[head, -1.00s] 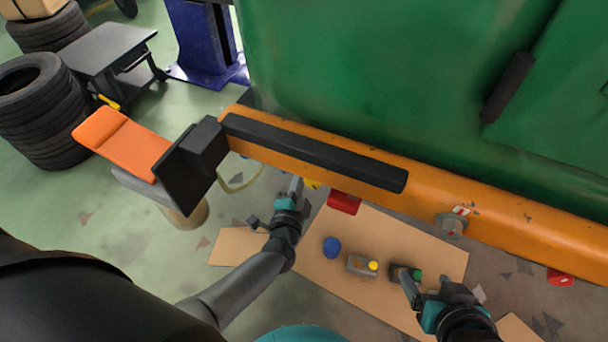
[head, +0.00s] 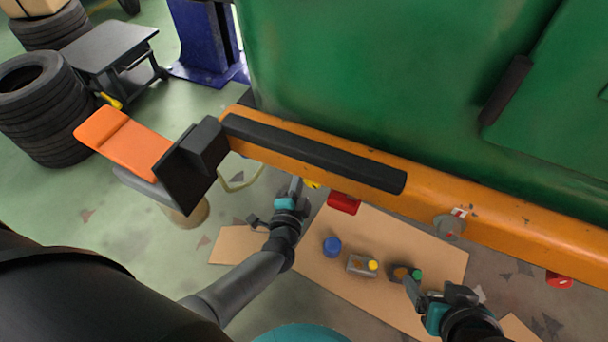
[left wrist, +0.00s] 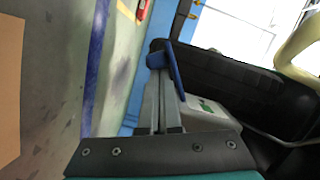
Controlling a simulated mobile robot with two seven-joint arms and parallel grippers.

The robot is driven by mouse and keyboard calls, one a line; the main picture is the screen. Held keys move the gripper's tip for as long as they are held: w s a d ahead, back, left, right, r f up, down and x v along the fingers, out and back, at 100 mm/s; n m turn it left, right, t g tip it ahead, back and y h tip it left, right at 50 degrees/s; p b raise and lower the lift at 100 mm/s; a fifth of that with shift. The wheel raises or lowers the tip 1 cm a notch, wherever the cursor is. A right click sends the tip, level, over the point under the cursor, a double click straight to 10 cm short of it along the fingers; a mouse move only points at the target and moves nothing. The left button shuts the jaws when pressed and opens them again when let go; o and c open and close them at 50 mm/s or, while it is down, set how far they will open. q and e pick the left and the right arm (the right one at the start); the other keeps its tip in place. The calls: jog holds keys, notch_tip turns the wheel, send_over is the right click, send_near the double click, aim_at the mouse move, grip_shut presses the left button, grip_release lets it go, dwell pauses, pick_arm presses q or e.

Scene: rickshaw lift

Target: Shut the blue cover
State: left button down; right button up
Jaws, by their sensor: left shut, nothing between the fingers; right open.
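In the left wrist view a blue cover (left wrist: 177,72) stands tilted up from a grey box-like body (left wrist: 205,117), beside a black rounded part. My left gripper (left wrist: 165,97) has its fingers together, with its tips just below the cover; whether they touch it I cannot tell. In the head view my left gripper (head: 295,186) reaches under the orange beam (head: 480,236), and the cover is hidden there. My right gripper (head: 426,295) is open and empty at the lower right, close to a dark container with a green cap (head: 403,272).
A cardboard sheet (head: 375,232) on the floor carries a blue round item (head: 332,246) and a grey container with a yellow cap (head: 361,265). A red block (head: 344,203) sits by the beam. A green body panel (head: 380,80) rises behind. Tires (head: 42,108) stand at left.

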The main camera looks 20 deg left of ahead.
jog(key=shift+d+r, duration=0.3)
jog(key=shift+d, duration=0.25)
dwell(0.4)
pick_arm(q)
jog(key=shift+a+m, duration=0.1)
jog(key=shift+m, duration=0.2)
pick_arm(e)
jog(key=shift+s+d+g+h, duration=0.15)
jog(key=shift+s+g+h, duration=0.05)
jog(key=shift+g+h, duration=0.1)
pick_arm(q)
jog(key=shift+p, duration=0.3)
pick_arm(e)
jog(key=shift+s+d, duration=0.15)
jog(key=shift+s+d+f+g, duration=0.1)
jog(key=shift+s+g, duration=0.05)
jog(key=shift+g, duration=0.15)
